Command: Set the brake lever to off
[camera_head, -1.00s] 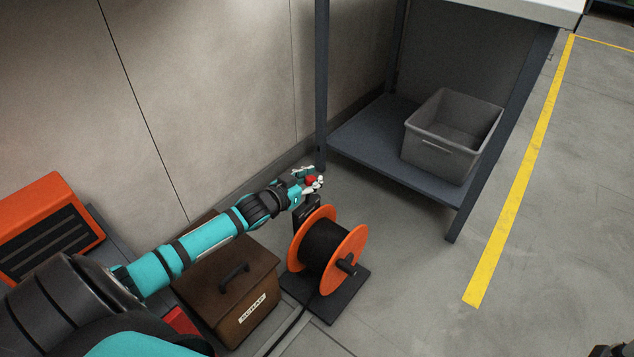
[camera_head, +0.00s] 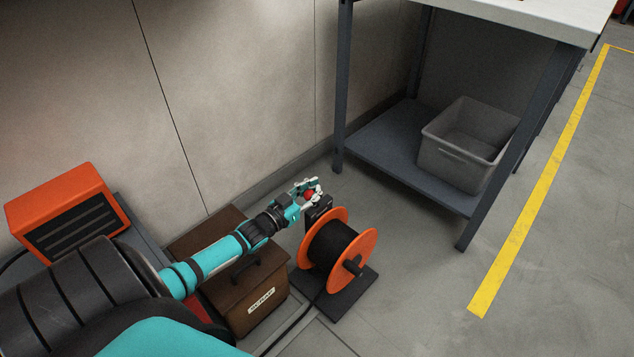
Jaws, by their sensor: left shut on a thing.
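My left gripper (camera_head: 311,189) is at the top of the dark upright post (camera_head: 318,208) behind the cable reel. It is shut on a small red knob (camera_head: 309,195), which looks like the end of the brake lever. The lever's shaft is mostly hidden by the fingers. The reel (camera_head: 338,247) has orange flanges and black cable and stands on a dark base plate (camera_head: 346,297). Any on or off marking is too small to see. My right gripper is not in view.
A brown scrap box (camera_head: 249,310) with a handle stands left of the reel, under my left arm. An orange unit (camera_head: 68,212) is farther left. A workbench with a lower shelf (camera_head: 385,150) holds a grey bin (camera_head: 465,150). The floor at right is clear.

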